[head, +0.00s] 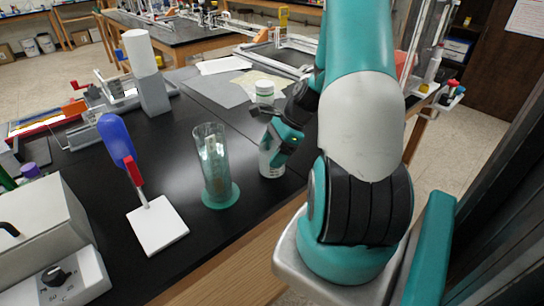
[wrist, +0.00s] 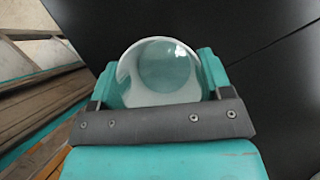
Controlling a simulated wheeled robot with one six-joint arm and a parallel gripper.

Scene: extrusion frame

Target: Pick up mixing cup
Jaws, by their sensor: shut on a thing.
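The mixing cup (wrist: 160,70) is a pale, see-through round cup. In the wrist view I look down into its open mouth. My gripper (wrist: 160,88) is shut on it, with one teal finger on each side and the dark palm bar across its near side. In the head view my gripper (head: 275,137) comes in from the right, and the cup (head: 270,163) shows below it near the bench's front edge. The gripper hides part of the cup. I cannot tell whether its base touches the bench.
A tall clear cylinder with a green base (head: 214,165) stands left of the cup. A blue-and-red tool with a white plate (head: 157,225) and a white instrument (head: 45,235) are further left on the black bench (head: 185,115).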

